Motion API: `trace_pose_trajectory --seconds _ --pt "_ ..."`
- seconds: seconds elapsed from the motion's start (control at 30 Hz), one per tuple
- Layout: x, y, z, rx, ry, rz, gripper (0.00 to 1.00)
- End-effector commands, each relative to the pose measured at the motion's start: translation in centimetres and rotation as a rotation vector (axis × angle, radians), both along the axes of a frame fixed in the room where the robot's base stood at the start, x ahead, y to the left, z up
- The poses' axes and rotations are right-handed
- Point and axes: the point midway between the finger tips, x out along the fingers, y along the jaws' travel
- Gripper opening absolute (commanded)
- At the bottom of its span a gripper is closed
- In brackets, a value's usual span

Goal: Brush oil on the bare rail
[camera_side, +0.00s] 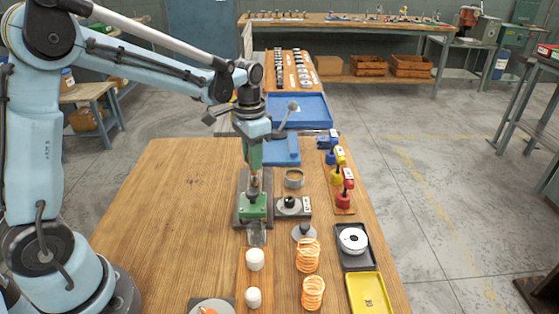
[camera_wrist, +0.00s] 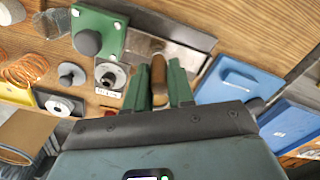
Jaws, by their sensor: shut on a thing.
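My gripper (camera_wrist: 158,88) has its green fingers closed on the sides of a brown brush handle (camera_wrist: 159,72). In the side view my gripper (camera_side: 254,170) points down just behind the green block (camera_side: 252,206), over the steel base. The brush's bristles are too small or hidden to make out. In the wrist view a grey steel rail strip (camera_wrist: 184,55) runs beside the green block (camera_wrist: 98,33) and passes under the handle. I cannot tell whether the brush touches it, or whether oil is on it. A round tin (camera_side: 294,180) with brownish contents stands to the right.
A knobbed grey gauge block (camera_side: 290,206) stands right of the green block. Orange coils (camera_side: 308,256), white cylinders (camera_side: 255,259), a yellow tray (camera_side: 369,293) and a dark tray with a white spool (camera_side: 353,240) lie nearer. Blue trays (camera_side: 298,111) lie behind. The table's left side is clear.

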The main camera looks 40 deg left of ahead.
Motion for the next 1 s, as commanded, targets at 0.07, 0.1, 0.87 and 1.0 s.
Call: trace_pose_trajectory --seconds 0.07,0.1,0.87,1.0 --pt "0.2 0.2 0.0 0.001 -0.001 0.001 0.00" --pt "0.4 0.4 0.0 0.001 -0.001 0.001 0.00" --pt "2.4 2.4 0.1 0.002 -0.001 0.000 0.00" --pt "2.5 2.5 0.1 0.001 -0.001 0.000 0.00"
